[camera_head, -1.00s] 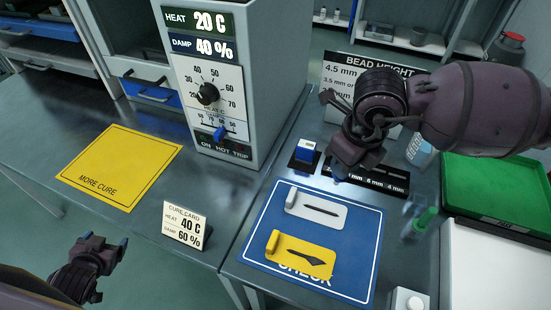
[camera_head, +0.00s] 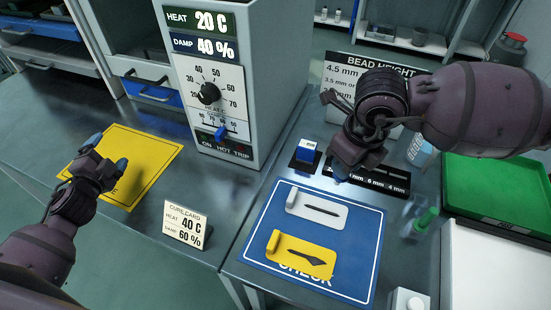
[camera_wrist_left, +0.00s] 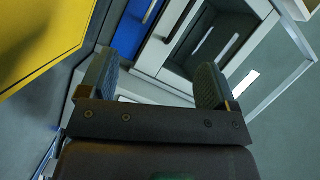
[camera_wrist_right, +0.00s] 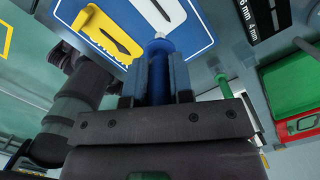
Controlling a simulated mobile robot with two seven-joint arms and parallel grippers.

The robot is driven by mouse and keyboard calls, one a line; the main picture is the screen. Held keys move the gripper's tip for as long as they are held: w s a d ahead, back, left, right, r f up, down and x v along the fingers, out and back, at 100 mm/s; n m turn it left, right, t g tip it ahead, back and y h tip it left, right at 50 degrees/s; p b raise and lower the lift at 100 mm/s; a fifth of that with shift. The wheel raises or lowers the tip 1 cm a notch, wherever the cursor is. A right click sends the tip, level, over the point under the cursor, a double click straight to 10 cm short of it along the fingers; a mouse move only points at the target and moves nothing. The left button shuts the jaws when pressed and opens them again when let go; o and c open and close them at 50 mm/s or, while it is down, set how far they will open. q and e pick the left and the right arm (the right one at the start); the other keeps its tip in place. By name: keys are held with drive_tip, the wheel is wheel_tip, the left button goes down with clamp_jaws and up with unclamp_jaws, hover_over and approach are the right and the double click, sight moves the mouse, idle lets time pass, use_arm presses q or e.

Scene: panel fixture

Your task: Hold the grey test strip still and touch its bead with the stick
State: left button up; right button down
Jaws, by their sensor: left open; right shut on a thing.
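The grey test strip (camera_head: 316,208) lies on the blue check mat (camera_head: 262,235), with a long dark bead on its face. A yellow strip (camera_head: 300,254) with a wider dark bead lies just nearer. My left gripper (camera_head: 107,152) is open and empty above the yellow mat, well left of the strips; the left wrist view shows nothing between its fingers (camera_wrist_left: 153,82). My right gripper (camera_wrist_right: 158,82) is shut on a blue stick (camera_wrist_right: 158,58) with a pale tip. In the head view it hangs beyond the grey strip, and its own arm mostly hides the stick.
A grey cabinet (camera_head: 245,60) with a dial stands behind the mats. A cure card (camera_head: 186,225) stands at the bench's front. A black labelled block (camera_head: 392,181), a clear cup with a green item (camera_head: 425,220) and a green tray (camera_head: 495,190) lie right of the mat.

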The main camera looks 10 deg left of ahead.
use_arm(q)
drive_tip(key=w+d+r+m+h, duration=0.2)
drive_tip(key=d+m+h, duration=0.4)
drive_tip(key=d+m, duration=0.45)
drive_tip(key=w+d+r+m+h, duration=0.2)
drive_tip(key=d+m+h, duration=0.5)
drive_tip(key=d, duration=0.7)
drive_tip(key=s+d+f+m+g+h, duration=0.1)
drive_tip(key=s+d+m+g+h, duration=0.3)
drive_tip(key=d+m+g, duration=0.55)
drive_tip(key=s+d+f+m+g+h, duration=0.1)
drive_tip(key=s+d+m+g, duration=0.45)
drive_tip(key=d+m, duration=0.6)
drive_tip(key=m+g+y, duration=0.3)
drive_tip(key=m+y, duration=0.3)
drive_tip(key=y, duration=0.4)
approach(293, 194)
drive_tip(key=x, duration=1)
drive_tip(key=shift+f, duration=0.1)
drive_tip(key=shift+c, duration=0.3)
